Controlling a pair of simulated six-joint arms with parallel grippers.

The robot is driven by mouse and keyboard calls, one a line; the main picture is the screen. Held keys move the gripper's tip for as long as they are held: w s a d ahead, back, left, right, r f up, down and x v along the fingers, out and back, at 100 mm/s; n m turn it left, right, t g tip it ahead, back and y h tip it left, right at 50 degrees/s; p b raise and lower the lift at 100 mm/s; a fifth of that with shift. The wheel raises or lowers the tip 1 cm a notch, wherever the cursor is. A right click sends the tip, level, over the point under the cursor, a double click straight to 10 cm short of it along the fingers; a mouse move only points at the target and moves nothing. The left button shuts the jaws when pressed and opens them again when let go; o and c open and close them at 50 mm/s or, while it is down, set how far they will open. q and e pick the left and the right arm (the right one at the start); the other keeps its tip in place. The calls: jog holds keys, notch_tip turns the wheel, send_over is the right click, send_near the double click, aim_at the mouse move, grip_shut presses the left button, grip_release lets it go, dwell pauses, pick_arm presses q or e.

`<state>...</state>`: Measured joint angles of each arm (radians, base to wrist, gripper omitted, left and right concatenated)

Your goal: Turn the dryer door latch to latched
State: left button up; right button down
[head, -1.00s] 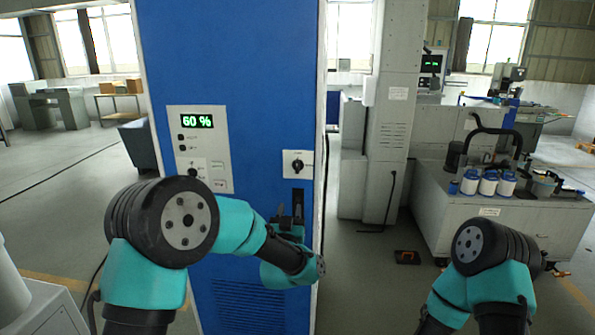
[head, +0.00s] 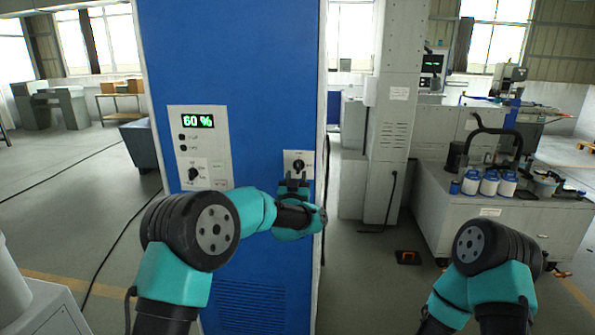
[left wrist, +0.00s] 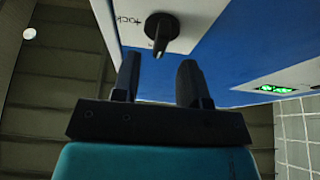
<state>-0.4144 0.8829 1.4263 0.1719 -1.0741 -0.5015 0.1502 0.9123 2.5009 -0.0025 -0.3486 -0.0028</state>
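The dryer door latch (head: 299,165) is a black knob on a white plate near the right edge of the blue cabinet front. In the left wrist view the knob (left wrist: 161,29) has a pointer extending toward my gripper, beside partly cut-off lettering. My left gripper (head: 293,179) is just below the latch, fingers pointing up at it. In the wrist view the two fingers (left wrist: 159,62) are spread apart, and the pointer's tip lies near the gap between them. I cannot tell whether they touch it. My right gripper is out of view.
The blue dryer cabinet (head: 240,75) has a control panel (head: 214,151) with a green "60 %" display (head: 198,121) and another black knob (head: 194,174), left of the latch. A bench (head: 470,218) with white bottles stands at the right.

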aim_at(298, 168)
pick_arm(q)
jog(key=shift+x, duration=1.9)
jog(key=shift+c, duration=0.3)
grip_shut()
